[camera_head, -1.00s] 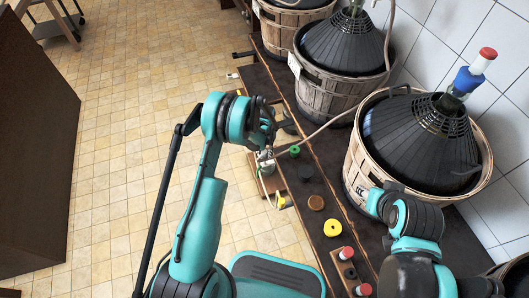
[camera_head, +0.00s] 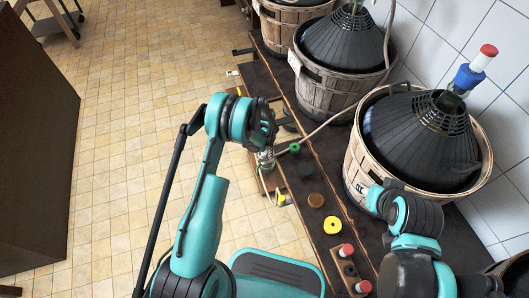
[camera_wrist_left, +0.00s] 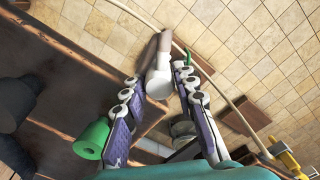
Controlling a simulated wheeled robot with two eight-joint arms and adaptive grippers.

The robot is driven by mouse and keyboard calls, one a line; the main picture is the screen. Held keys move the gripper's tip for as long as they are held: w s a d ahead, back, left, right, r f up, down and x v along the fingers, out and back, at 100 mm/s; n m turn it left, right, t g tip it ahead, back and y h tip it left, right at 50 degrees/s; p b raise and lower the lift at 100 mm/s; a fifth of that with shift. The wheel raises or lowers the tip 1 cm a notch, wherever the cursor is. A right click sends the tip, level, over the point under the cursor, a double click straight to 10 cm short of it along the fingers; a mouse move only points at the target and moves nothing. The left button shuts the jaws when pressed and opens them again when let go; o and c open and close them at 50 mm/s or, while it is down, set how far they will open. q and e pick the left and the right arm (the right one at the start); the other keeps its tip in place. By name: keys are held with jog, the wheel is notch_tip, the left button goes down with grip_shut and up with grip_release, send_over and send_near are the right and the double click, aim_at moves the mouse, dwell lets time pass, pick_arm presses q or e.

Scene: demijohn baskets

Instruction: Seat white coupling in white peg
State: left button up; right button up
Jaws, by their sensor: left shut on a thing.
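In the left wrist view a pale, white-grey round piece (camera_wrist_left: 158,83), apparently the white coupling, sits between the fingers of my left gripper (camera_wrist_left: 160,88). A brownish tube-like part extends from its upper end. In the head view my left gripper (camera_head: 265,135) is over the shelf's left edge, and its fingers are mostly hidden behind the wrist. A pale, metallic-looking piece (camera_head: 265,157) shows just below it. I cannot pick out a white peg for certain. My right gripper (camera_head: 378,200) is in front of the nearest basket; its fingers are not clear.
The dark shelf (camera_head: 325,176) carries a green ring (camera_head: 294,148), dark and brown discs, a yellow ring (camera_head: 330,226) and red-capped pieces. A yellow fitting (camera_head: 282,199) is at its edge. Demijohn baskets (camera_head: 361,182) line the wall. A thin hose (camera_head: 322,126) crosses the shelf.

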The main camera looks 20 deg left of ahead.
pick_arm(q)
jog(key=shift+f, duration=0.55)
jog(key=o, duration=1.1)
jog(key=shift+c, duration=0.2)
notch_tip(320, 180, up, 12)
